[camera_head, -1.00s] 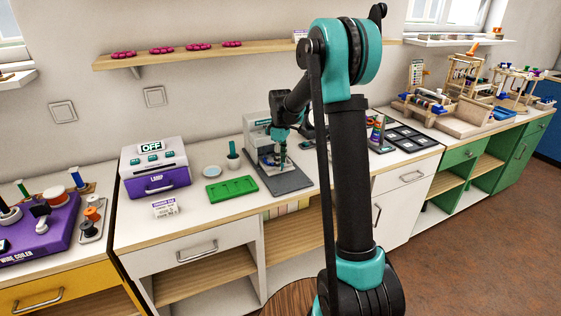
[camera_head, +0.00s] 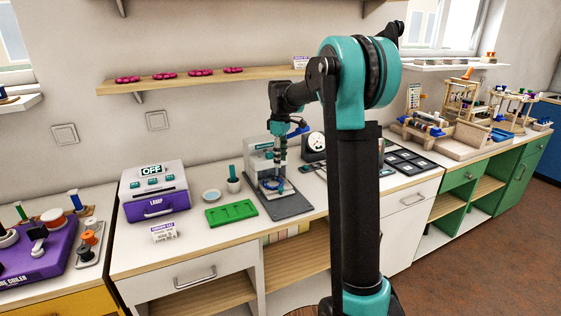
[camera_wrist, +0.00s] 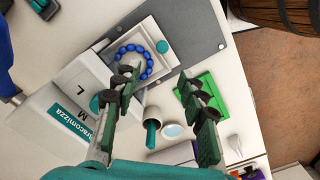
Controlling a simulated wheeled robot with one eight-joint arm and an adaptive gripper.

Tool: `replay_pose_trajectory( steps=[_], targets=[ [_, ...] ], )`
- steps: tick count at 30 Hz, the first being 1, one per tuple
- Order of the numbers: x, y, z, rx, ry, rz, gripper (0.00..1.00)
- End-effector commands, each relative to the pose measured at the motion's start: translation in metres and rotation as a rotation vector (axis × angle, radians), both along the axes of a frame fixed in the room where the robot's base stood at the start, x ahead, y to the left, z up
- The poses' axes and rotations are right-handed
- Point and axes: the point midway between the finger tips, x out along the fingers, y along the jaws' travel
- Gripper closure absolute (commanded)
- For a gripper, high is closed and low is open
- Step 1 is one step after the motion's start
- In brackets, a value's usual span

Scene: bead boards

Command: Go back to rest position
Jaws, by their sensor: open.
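My gripper (camera_head: 281,168) hangs over the white machine (camera_head: 258,152) on the white counter, pointing down. In the wrist view its two green-and-black fingers (camera_wrist: 160,84) are spread apart with nothing between them. A ring of blue beads (camera_wrist: 134,64) lies on the machine's pale square plate, beyond the left finger, which overlaps its edge. The ring also shows in the head view (camera_head: 275,185), partly hidden by my gripper. The gripper appears above the ring and apart from it.
A green tray (camera_head: 231,212), a white pot with a green handle (camera_head: 233,180) and a purple lamp box (camera_head: 155,192) reading OFF stand to the left. Dark square boards (camera_head: 405,158) lie to the right. A wooden shelf (camera_head: 190,80) runs along the wall above.

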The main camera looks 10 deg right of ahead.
Motion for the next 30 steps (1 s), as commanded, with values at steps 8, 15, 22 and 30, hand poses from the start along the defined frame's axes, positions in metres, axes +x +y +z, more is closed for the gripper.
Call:
replay_pose_trajectory(
  steps=[8,15,22,30],
  targets=[
    [-0.013,-0.005,-0.003,0.002,-0.014,-0.045,0.58],
    [-0.091,-0.031,-0.030,0.027,-0.102,-0.315,0.58],
    [-0.186,-0.053,-0.072,0.079,-0.198,-0.622,0.58],
    [-0.293,-0.070,-0.130,0.162,-0.291,-0.948,0.58]
  ],
)
